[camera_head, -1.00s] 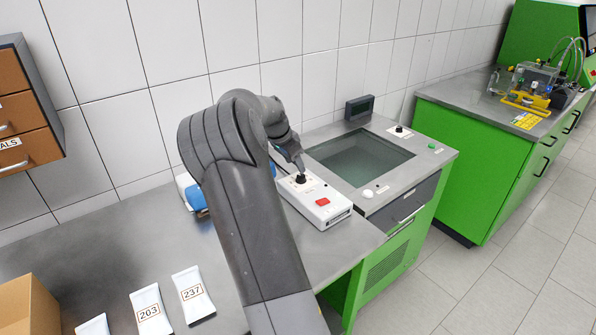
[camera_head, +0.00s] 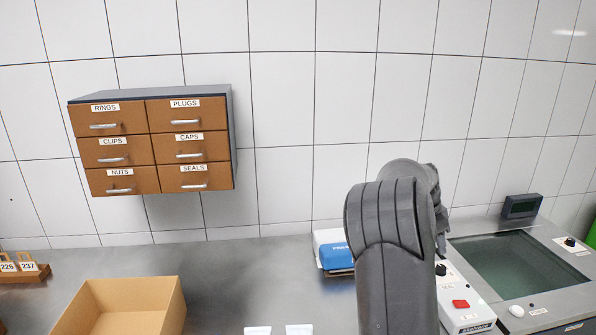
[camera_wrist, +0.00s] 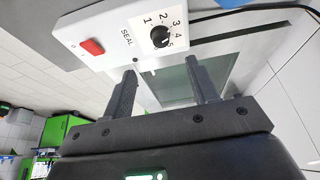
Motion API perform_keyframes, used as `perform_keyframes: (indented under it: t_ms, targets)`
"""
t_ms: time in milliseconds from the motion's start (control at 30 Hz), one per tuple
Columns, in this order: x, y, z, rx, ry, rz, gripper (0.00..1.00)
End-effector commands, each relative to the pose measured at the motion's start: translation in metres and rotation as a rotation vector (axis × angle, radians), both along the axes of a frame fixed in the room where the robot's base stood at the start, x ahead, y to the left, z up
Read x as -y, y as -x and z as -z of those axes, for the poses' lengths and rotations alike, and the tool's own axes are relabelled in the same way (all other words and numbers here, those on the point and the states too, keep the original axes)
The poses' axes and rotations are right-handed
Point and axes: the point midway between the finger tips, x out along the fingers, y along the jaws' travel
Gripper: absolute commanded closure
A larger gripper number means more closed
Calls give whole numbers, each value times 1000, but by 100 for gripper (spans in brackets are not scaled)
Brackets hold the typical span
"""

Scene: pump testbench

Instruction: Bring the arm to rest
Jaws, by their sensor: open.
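My gripper (camera_wrist: 162,92) shows in the wrist view with its two dark fingers apart and nothing between them. In the head view my arm rises at the right and hides the gripper. Beyond the fingers in the wrist view is a white control box (camera_wrist: 105,30) with a red button (camera_wrist: 92,47), a black knob (camera_wrist: 160,37) on a dial with numbers, and the word SEAL. The fingers appear apart from the knob. The same control box (camera_head: 469,318) stands partly behind my arm in the head view, its red button (camera_head: 460,304) visible.
A drawer cabinet (camera_head: 152,140) with labelled drawers hangs on the wall. An open cardboard box (camera_head: 125,308) stands on the metal bench (camera_head: 240,262). A blue-and-white device (camera_head: 334,251) sits left of my arm. A glass-topped unit (camera_head: 515,262) with a small display (camera_head: 521,206) is at right.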

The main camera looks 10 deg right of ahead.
Motion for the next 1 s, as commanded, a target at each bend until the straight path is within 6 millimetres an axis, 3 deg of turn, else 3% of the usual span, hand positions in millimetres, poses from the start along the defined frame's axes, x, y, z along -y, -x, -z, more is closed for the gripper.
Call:
perform_keyframes:
  t_ms: [167,467,700,1000]
  targets:
    - [-27,18,-19,23,-63,-95,46]
    - [-105,69,-58,70,-175,-398,46]
    - [-171,119,-84,108,-205,-668,46]
    - [-247,194,-102,135,-162,-1020,46]
